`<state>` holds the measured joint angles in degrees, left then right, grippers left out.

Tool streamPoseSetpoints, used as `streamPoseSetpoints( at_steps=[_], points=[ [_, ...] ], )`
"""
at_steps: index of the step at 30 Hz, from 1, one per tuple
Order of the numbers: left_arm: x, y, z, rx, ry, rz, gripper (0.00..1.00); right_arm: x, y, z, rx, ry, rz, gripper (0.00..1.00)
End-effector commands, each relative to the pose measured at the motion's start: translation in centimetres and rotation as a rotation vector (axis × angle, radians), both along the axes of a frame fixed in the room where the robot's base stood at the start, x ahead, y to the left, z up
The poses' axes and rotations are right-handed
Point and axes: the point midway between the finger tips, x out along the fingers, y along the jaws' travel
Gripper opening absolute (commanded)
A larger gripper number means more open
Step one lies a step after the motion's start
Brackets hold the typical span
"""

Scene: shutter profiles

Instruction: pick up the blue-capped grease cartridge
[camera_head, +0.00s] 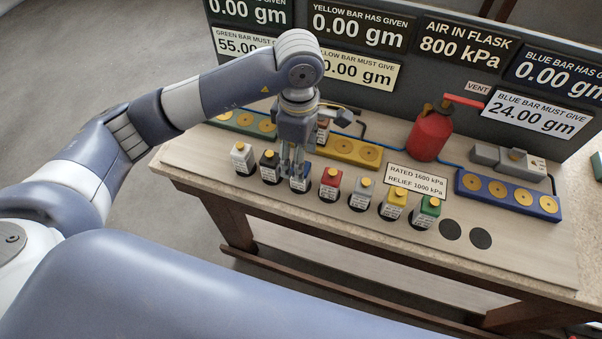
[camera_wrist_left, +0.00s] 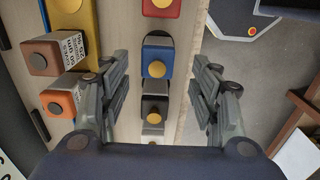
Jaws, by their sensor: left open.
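The blue-capped cartridge (camera_head: 299,184) stands upright in the front row on the workbench, partly hidden behind my left gripper (camera_head: 291,165) in the head view. In the left wrist view the blue cap (camera_wrist_left: 156,54) with its yellow button shows between the fingers. My left gripper (camera_wrist_left: 157,80) is open, pointing down over this cartridge, with one finger on each side and visible gaps to it. Whether the fingertips are level with the cap I cannot tell. My right gripper is not in view.
A black-capped cartridge (camera_head: 269,167) and a red-capped one (camera_head: 330,183) stand close on either side. More cartridges continue along the row. Behind are a yellow block (camera_head: 346,150) and a red flask (camera_head: 429,135). Two empty dark spots (camera_head: 480,238) lie at the row's right end.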

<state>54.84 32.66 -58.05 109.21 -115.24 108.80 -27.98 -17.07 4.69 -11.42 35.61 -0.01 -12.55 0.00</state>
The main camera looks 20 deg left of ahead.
Motion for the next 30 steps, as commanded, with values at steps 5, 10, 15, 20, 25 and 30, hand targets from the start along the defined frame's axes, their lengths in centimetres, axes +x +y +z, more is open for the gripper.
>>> streamPoseSetpoints(
  at_steps=[5,10,15,20,25,30],
  points=[
    [0.0,0.0,-2.0,-0.002,0.002,0.001,0.57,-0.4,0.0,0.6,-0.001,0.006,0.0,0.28],
    [0.0,-0.1,-3.1,-0.003,0.004,0.002,0.57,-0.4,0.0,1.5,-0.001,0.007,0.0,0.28],
    [0.1,-0.3,-5.3,-0.003,0.006,0.0,0.57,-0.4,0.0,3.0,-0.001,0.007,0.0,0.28],
    [0.2,-0.2,-7.2,-0.004,0.002,0.001,0.57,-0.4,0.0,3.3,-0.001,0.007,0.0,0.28],
    [0.3,-0.2,-7.6,-0.004,-0.001,0.0,0.57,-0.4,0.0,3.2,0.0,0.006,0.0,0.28],
    [0.3,-0.2,-7.5,-0.004,-0.001,0.0,0.39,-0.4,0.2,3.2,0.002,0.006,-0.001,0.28]
  ],
)
